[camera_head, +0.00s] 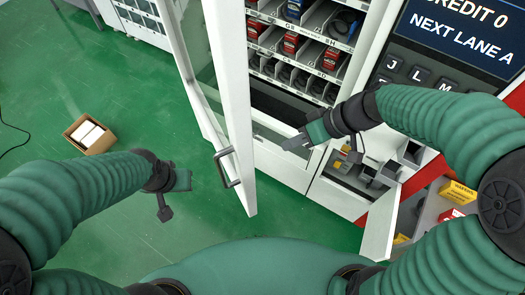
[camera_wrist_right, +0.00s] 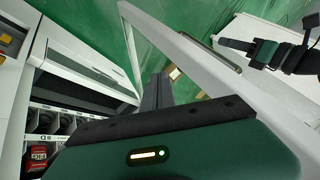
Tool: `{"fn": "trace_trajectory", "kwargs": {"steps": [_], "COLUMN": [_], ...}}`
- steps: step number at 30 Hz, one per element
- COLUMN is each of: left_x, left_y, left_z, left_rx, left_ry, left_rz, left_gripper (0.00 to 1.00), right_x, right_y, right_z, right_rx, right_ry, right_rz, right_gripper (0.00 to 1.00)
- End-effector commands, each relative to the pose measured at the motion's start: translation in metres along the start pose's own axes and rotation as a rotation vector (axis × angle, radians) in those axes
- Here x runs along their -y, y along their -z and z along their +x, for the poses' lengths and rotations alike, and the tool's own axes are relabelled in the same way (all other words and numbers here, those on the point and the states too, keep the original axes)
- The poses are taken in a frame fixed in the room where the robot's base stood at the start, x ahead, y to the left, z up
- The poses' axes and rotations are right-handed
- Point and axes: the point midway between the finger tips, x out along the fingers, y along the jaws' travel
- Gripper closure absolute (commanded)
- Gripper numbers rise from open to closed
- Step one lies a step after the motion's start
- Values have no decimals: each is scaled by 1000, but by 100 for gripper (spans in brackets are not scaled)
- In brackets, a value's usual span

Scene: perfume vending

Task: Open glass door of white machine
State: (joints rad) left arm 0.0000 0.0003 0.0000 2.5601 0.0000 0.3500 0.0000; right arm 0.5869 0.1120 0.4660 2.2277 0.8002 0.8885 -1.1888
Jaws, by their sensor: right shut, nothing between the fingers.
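The white machine's glass door (camera_head: 238,110) stands ajar, swung out from the shelves. Its near white edge bears a grey bar handle (camera_head: 226,168). The door frame (camera_wrist_right: 180,45) and handle (camera_wrist_right: 212,53) also show in the right wrist view. My right gripper (camera_head: 294,143) is shut and empty, in the gap between the door and the machine front, to the right of the handle. Its fingers (camera_wrist_right: 157,92) point up in the wrist view, close to the door frame; contact is unclear. My left gripper (camera_head: 184,180) hangs left of the door, apart from the handle; its jaw opening is unclear.
Shelves with red and dark boxes (camera_head: 292,42) fill the machine. A keypad panel (camera_head: 420,75) is at right. Below it, a small white flap (camera_head: 380,225) stands open near yellow and red boxes. A cardboard box (camera_head: 90,134) lies on the green floor, otherwise largely clear at left.

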Motion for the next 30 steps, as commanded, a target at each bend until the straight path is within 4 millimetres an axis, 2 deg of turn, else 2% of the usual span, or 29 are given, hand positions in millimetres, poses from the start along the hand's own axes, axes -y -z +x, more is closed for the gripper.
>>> {"fn": "trace_trajectory", "kwargs": {"steps": [9, 12, 16, 30], "left_x": [0, 0, 0, 0], "left_y": [4, 7, 8, 7], "left_z": [-18, -27, -31, -31], "left_rx": [0, -1, -1, 0], "left_ry": [0, 0, 0, 0], "left_rz": [0, 0, 0, 0], "left_gripper": [100, 100, 100, 100], "right_x": [5, 22, 33, 35], "right_y": [0, 0, 0, 1], "right_z": [67, 72, 80, 85], "right_rx": [6, 5, 2, 1], "right_ry": [4, 0, -1, -3], "right_rz": [1, -1, 0, 2], "right_gripper": [100, 100, 100, 100]}}
